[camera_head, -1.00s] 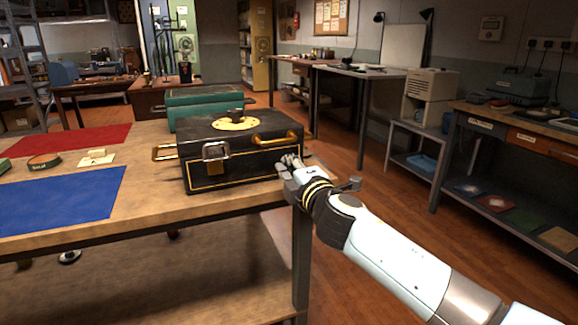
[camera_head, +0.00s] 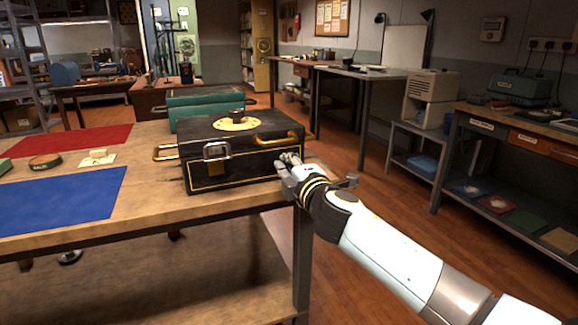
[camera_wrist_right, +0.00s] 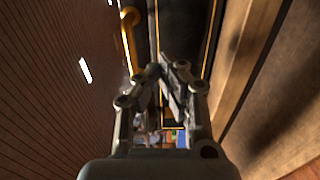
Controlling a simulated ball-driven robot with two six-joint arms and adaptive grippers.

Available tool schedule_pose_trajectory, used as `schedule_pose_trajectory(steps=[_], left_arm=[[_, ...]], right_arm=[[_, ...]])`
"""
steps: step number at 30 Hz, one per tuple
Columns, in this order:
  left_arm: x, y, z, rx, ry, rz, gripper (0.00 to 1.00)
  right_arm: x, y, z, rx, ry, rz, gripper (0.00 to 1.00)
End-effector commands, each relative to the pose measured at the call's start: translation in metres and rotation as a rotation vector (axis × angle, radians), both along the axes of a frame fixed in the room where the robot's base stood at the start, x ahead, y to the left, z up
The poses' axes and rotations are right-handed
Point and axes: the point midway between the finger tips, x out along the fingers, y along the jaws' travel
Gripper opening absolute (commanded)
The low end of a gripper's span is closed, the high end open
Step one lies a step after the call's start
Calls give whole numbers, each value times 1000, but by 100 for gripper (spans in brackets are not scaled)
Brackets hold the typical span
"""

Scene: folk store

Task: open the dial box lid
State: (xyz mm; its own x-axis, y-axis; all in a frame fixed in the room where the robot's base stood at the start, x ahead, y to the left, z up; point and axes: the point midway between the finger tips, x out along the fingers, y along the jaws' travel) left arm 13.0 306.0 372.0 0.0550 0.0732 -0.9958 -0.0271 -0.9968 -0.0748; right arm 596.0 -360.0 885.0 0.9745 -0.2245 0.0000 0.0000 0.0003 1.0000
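The dial box (camera_head: 236,168) is black with gold trim and stands on the wooden workbench near its right end. Its lid (camera_head: 262,127) is down. A dark dial knob (camera_head: 236,114) sits on a round brass plate on the lid. A silver latch (camera_head: 216,152) is on the front and a brass handle (camera_head: 277,139) on the right. My right gripper (camera_head: 289,160) is beside the box's right front corner, below that handle. In the wrist view, its fingertips (camera_wrist_right: 164,72) are drawn together with nothing seen between them; contact with the box is unclear. My left gripper is not in view.
The workbench (camera_head: 150,215) also carries a teal case (camera_head: 205,97) behind the box, a blue mat (camera_head: 60,200), a red mat (camera_head: 70,140) and a small round tin (camera_head: 44,161). Open floor lies right of the bench, with a side shelf (camera_head: 425,140) beyond.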

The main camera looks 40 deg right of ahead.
Motion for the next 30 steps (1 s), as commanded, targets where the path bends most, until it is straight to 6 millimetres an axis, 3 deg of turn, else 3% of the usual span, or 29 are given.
schedule_pose_trajectory(steps=[30], left_arm=[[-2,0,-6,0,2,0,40]], right_arm=[[30,-7,0,0,0,-1,0]])
